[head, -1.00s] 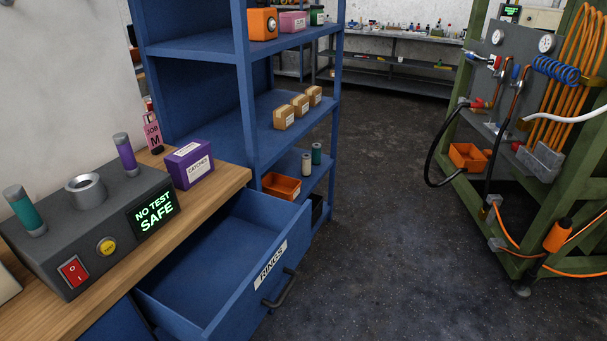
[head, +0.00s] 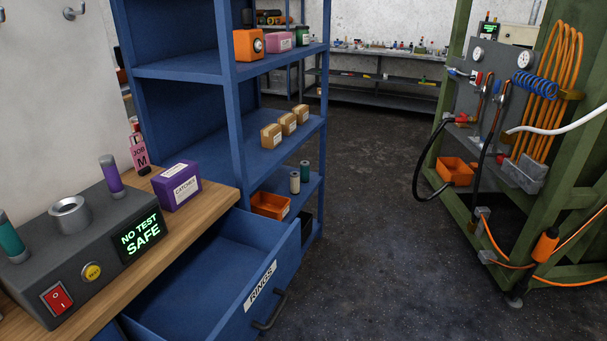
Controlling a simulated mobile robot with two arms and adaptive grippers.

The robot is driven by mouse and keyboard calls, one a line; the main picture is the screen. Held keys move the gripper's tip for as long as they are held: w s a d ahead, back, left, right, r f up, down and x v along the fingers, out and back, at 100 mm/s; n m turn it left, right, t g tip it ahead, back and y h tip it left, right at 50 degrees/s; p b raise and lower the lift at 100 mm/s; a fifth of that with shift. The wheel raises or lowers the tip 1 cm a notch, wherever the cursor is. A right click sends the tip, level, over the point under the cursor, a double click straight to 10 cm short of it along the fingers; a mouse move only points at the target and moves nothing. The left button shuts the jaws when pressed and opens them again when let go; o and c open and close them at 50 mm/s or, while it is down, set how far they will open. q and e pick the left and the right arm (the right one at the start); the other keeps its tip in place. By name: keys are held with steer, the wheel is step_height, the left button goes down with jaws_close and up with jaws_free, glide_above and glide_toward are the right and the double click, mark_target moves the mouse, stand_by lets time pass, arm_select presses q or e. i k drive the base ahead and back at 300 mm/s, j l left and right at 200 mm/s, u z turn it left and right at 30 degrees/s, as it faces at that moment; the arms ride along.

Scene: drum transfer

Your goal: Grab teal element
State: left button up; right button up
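A teal cylinder (head: 11,240) stands in the grey test box at the far left edge of the head view, partly cut off by the frame. Another dark teal cylinder (head: 305,171) stands on the lower shelf of the blue rack, beside a pale cylinder (head: 295,182). I cannot tell which of the two is the teal element. Neither of my grippers shows in the view.
The grey test box (head: 105,213) reads "NO TEST SAFE" and holds a purple cylinder (head: 111,177). A purple box (head: 176,187) sits on the wooden bench. An open blue drawer (head: 205,272) juts out. The blue rack (head: 232,110) stands behind. Dark floor (head: 370,220) is clear towards the green frame (head: 556,229).

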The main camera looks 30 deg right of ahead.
mark_target(305, 165)
steer(key=i+l+z, duration=0.2)
steer(key=l, duration=0.2)
steer(key=i+l+z, duration=0.15)
steer(key=l, duration=0.25)
steer(key=i+l+z, duration=0.2)
steer(key=l, duration=0.15)
steer(key=i+l+z, duration=0.7)
steer(key=i, duration=0.25)
steer(key=i+l+z, duration=0.15)
steer(key=i+z, duration=0.25)
steer(key=i+u, duration=0.35)
steer(key=i, duration=0.2)
steer(key=i+l+u, duration=0.2)
steer(key=i+u, duration=0.15)
steer(key=i, duration=0.2)
steer(key=i+l+u, duration=0.3)
steer(key=i, duration=0.2)
